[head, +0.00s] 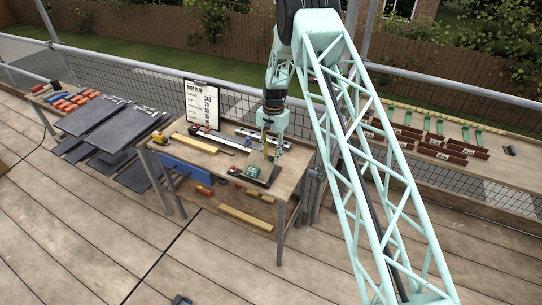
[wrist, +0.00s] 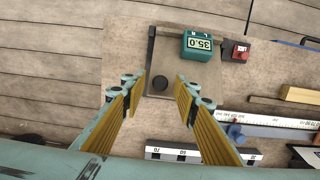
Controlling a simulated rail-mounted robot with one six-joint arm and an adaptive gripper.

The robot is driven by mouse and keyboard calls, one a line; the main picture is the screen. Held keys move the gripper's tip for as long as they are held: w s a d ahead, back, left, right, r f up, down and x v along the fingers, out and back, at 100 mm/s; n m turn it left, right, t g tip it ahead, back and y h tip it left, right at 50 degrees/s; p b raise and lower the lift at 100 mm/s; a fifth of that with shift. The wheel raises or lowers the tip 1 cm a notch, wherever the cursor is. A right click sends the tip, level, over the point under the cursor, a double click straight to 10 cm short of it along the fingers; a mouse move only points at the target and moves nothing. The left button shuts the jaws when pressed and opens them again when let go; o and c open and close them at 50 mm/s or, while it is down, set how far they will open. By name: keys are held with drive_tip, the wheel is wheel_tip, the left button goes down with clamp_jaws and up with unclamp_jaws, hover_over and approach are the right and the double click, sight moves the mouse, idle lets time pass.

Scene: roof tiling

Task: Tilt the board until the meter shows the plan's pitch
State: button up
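The tan board (wrist: 188,72) lies under my gripper (wrist: 159,84) in the wrist view, with a dark round knob (wrist: 160,84) near its lower left. A green meter (wrist: 197,44) sits at the board's top edge; its upside-down display appears to read 35.0. My gripper is open and empty, its two yellow-padded fingers on either side of the knob in the picture; I cannot tell whether they touch it. In the head view my gripper (head: 270,142) is over the workbench's right end, above the green meter (head: 252,171). The roof plan (head: 202,103) stands behind the bench; its figures are too small to read surely.
A red button box (wrist: 236,51) is right of the meter. A ruler tool (wrist: 268,126), a yellow timber (wrist: 302,96) and a marked strip (wrist: 172,151) lie nearby. Dark slates (head: 118,128) are at left; a railing (head: 130,68) runs behind the workbench (head: 187,126).

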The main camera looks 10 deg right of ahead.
drive_tip(key=shift+r, duration=0.15)
wheel_tip(320, 180, up, 12)
drive_tip(key=shift+w+d, duration=0.35)
drive_tip(key=shift+w, duration=0.05)
idle(0.5)
drive_tip(key=shift+f, duration=0.2)
idle(0.3)
